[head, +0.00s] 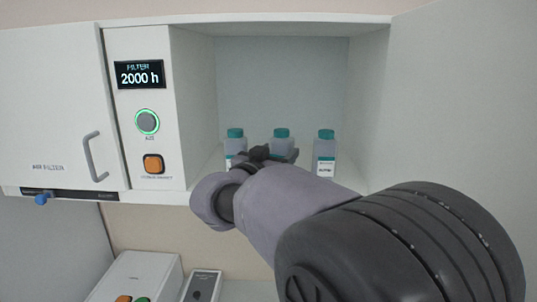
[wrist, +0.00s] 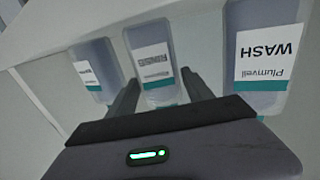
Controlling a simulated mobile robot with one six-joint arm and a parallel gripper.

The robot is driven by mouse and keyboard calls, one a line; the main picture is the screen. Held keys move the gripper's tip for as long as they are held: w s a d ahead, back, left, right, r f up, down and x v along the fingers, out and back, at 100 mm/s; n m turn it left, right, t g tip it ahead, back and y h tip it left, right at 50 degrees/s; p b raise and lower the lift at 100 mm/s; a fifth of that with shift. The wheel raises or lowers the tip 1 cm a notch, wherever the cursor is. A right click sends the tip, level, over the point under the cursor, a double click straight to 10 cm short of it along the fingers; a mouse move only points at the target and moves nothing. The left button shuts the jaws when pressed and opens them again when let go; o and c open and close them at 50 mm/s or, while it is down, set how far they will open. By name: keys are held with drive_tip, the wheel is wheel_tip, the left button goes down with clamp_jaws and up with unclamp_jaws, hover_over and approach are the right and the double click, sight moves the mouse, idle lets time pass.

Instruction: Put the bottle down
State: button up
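Three grey bottles with teal caps stand in a row in the open cabinet bay: a left one (head: 235,136), a middle one (head: 281,136) and a right one (head: 325,141). In the head view my gripper (head: 272,154) reaches the middle bottle and hides its lower part. In the wrist view, turned upside down, my gripper's two spread fingers (wrist: 160,80) lie one on each side of the middle bottle (wrist: 153,55). I cannot tell whether they press on it or whether its base touches the shelf.
The bay's side walls and back panel (head: 282,75) enclose the bottles. A panel with a "2000 h" display (head: 140,74), a green-ringed button (head: 147,122) and an orange button (head: 153,163) is to the left. A handled door (head: 50,110) is beyond it. White boxes (head: 140,275) stand below.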

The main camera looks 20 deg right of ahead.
drive_tip(key=shift+o, duration=0.6)
drive_tip(key=shift+s+a+r, duration=0.1)
